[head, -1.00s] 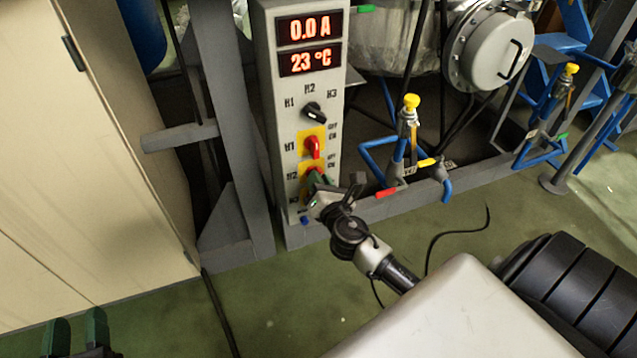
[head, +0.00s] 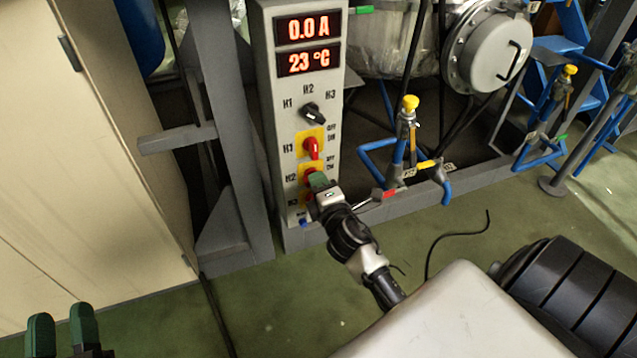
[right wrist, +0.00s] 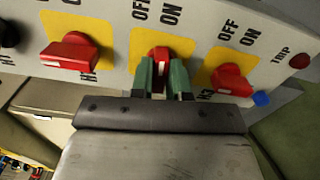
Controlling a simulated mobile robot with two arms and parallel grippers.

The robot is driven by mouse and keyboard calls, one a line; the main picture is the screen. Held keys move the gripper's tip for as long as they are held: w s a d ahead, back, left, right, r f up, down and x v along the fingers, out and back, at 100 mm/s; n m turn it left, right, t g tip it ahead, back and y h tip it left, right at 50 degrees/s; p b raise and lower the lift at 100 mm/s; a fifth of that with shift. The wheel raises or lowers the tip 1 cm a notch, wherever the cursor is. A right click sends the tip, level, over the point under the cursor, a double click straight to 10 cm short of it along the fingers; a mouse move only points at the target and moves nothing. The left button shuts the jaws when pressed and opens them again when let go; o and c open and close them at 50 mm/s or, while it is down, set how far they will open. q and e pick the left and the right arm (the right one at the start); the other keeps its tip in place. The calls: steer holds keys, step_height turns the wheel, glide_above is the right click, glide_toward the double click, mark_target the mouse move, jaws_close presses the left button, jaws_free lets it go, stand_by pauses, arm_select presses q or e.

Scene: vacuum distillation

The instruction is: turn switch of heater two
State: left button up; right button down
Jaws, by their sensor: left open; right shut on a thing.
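The switch of heater two is a red knob on a yellow plate, the middle one of three in the right wrist view (right wrist: 159,52). Its white mark shows between the fingers. In the head view it is mostly hidden by my right gripper (head: 317,182). In the right wrist view the green fingers of my right gripper (right wrist: 163,76) stand on either side of the knob, shut on it. OFF and ON labels are printed beside it. My left gripper (head: 60,328) is open and empty at the lower left of the head view, over the floor.
The H1 switch (right wrist: 72,50) and the H3 switch (right wrist: 231,80) flank the held knob closely. The panel displays (head: 309,45) read 0.0 A and 23 °C.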

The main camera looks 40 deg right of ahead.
arm_select(q)
steer(key=shift+w+f, duration=0.1)
steer(key=shift+f, duration=0.1)
arm_select(e)
steer(key=shift+m, duration=0.7)
arm_select(q)
steer(key=shift+a+f+g, duration=0.1)
steer(key=shift+f+g, duration=0.05)
steer(key=shift+g, duration=0.15)
arm_select(e)
steer(key=c, duration=1.1)
jaws_free()
steer(key=shift+f, duration=0.1)
steer(key=shift+s, duration=0.1)
arm_select(q)
step_height(320, 180, down, 2)
steer(key=shift+a+f+g+y+p, duration=0.15)
steer(key=shift+g+y+p, duration=0.3)
steer(key=shift+g, duration=0.65)
arm_select(e)
steer(key=v, duration=1)
steer(key=shift+s, duration=0.3)
